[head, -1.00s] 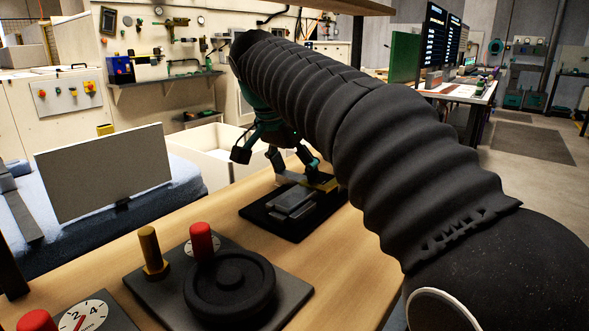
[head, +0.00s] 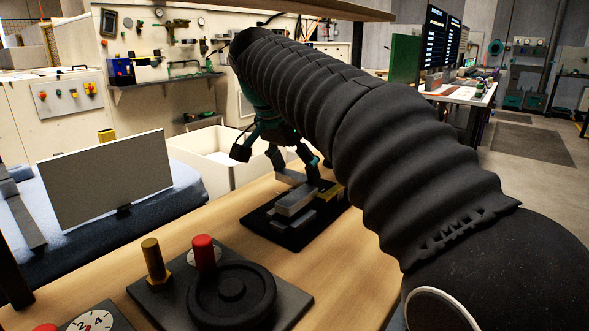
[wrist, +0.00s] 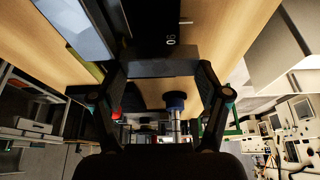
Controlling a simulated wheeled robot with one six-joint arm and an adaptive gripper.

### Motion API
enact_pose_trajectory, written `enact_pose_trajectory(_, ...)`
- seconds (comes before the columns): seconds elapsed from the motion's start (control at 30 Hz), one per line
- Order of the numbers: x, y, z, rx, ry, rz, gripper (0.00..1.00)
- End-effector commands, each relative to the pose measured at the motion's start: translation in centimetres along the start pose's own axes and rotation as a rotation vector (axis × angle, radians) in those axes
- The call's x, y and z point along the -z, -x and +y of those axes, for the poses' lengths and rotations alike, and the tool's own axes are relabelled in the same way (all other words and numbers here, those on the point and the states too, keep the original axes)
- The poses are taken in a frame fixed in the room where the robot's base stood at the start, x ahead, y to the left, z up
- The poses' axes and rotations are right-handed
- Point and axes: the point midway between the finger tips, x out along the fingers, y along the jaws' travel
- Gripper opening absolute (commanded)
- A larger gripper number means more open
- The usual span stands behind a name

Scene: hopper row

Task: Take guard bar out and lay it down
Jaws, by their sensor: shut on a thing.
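My gripper (head: 294,170) is shut on a grey bar (head: 290,177), which I take for the guard bar. In the wrist view the bar (wrist: 163,67) spans crosswise between the two fingertips and looks dark. In the head view it is just above a black plate (head: 262,222) on the wooden bench. A lighter grey block (head: 296,200) stands on that plate below the bar. A yellow piece (head: 333,193) is at the plate's right side, partly hidden by a finger. My arm covers the right part of this area.
A black handwheel (head: 232,292), a red knob (head: 204,252) and a brass post (head: 153,260) stand nearer on the bench (head: 345,262). A grey upright panel (head: 105,178) is to the left. A pale open bin (head: 215,170) is behind the bench. Bare wood lies between plate and handwheel.

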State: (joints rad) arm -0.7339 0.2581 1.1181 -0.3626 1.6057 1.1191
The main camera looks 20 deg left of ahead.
Motion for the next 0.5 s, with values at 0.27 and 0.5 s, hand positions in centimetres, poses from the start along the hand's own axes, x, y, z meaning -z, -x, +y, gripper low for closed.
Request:
enact_pose_trajectory(0.27, 0.28, 0.65, 0.0, 0.0, -0.001, 0.0, 0.25)
enact_pose_trajectory(0.5, 0.39, 0.95, 0.02, 0.0, 0.0, 0.0, 0.25)
